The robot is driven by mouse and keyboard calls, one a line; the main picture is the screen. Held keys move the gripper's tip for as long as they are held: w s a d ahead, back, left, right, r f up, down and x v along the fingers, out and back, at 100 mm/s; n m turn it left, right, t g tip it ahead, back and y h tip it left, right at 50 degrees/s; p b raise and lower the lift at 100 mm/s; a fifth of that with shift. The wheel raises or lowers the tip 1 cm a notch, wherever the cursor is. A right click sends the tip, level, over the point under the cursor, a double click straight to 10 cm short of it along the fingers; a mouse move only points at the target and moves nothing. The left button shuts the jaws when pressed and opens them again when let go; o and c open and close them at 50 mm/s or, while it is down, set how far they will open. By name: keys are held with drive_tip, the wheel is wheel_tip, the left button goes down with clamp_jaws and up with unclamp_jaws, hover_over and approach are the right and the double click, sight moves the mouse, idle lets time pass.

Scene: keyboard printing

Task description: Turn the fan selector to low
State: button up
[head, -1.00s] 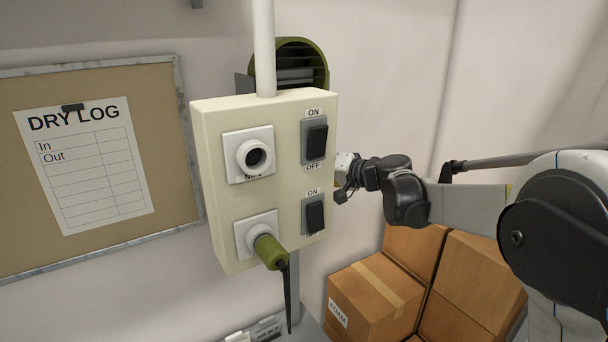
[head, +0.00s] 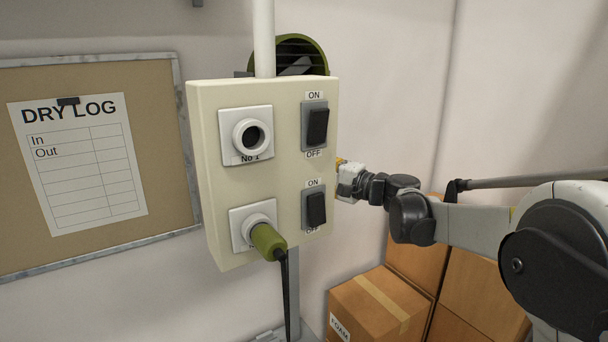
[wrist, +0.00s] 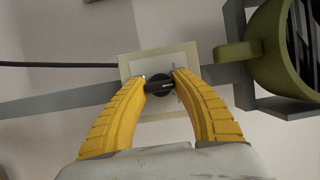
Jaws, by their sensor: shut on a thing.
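The fan selector is a small black knob (wrist: 159,87) on a pale square plate (wrist: 148,62) in the wrist view. My gripper (wrist: 159,86) has its two yellow fingers closed on the knob, one at each end of it. The knob's bar lies roughly sideways in the wrist picture. Any markings around the knob cannot be read. In the head view, the selector and my fingertips are hidden behind the cream switch box (head: 284,180); only the wrist end of my gripper shows past its right side.
The cream box carries two sockets, two black rocker switches (head: 317,127) and a green plug (head: 268,241). The green fan housing (wrist: 262,52) is right of the plate in the wrist view. Cardboard boxes (head: 378,306) are stacked below my arm.

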idle(0.4)
drive_tip(key=o, duration=1.2)
drive_tip(key=v, duration=1.2)
